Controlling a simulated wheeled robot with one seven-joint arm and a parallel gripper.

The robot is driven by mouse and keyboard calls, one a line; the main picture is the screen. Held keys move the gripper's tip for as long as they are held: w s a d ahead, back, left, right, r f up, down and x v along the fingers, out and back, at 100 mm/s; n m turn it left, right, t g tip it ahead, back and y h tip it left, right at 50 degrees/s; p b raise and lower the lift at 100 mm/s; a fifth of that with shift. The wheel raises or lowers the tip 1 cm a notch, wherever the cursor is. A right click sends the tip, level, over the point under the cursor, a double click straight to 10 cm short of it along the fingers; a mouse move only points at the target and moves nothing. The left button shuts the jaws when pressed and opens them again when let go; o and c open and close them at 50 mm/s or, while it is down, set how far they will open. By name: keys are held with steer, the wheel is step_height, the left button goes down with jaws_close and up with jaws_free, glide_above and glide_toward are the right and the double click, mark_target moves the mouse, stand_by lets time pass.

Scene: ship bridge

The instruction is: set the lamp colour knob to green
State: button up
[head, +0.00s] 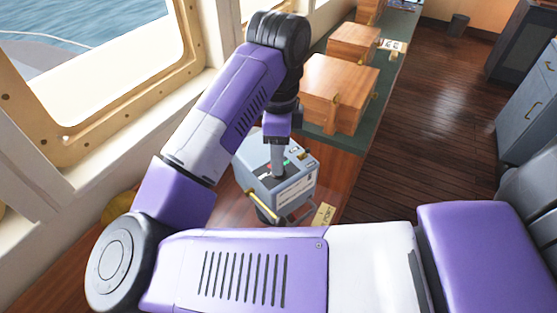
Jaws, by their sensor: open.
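A grey-blue box (256,180), which looks like the lamp unit, stands on the wooden counter below the window. Its top has a dark panel with small green and red marks. My gripper (278,174) points down over this panel, at or just above it. The gripper is open, but its fingertips are small and seen from behind. The colour knob cannot be made out; the gripper and forearm cover part of the panel. I cannot tell whether the fingers touch or surround the knob.
Wooden boxes (340,88) stand on the green counter top behind. The window frame (130,135) is close on the left. Open wooden floor (440,110) lies right.

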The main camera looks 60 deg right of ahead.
steer(key=shift+f, duration=1.65)
jaws_close()
